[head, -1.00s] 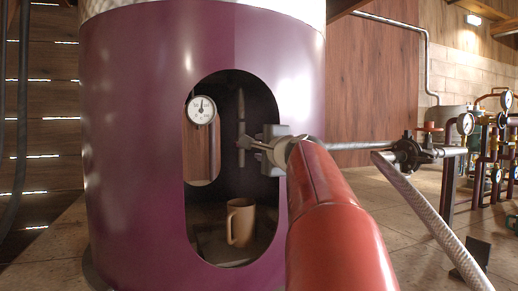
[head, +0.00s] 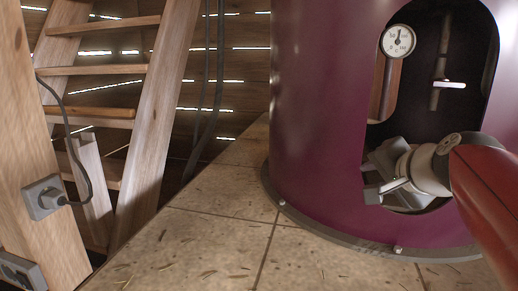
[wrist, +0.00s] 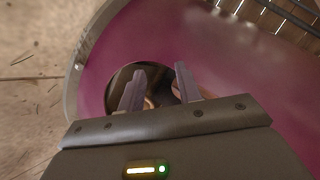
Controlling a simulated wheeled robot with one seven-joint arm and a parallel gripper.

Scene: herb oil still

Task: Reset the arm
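My gripper (head: 374,184) is at the lower part of the oval opening in the purple still (head: 320,130), at the end of my red arm. In the wrist view, the two fingers of my gripper (wrist: 160,78) stand apart and point toward the dark opening. Nothing is clearly held between them. A small tan curved edge (wrist: 149,103) shows by the left finger, too little to identify surely. The tan mug is not visible in the head view now.
A pressure gauge (head: 398,41) and a pipe with a white lever (head: 449,85) are inside the opening. Wooden stairs (head: 150,90) and a post with a socket (head: 43,197) stand at left. The tiled floor (head: 220,220) between is clear.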

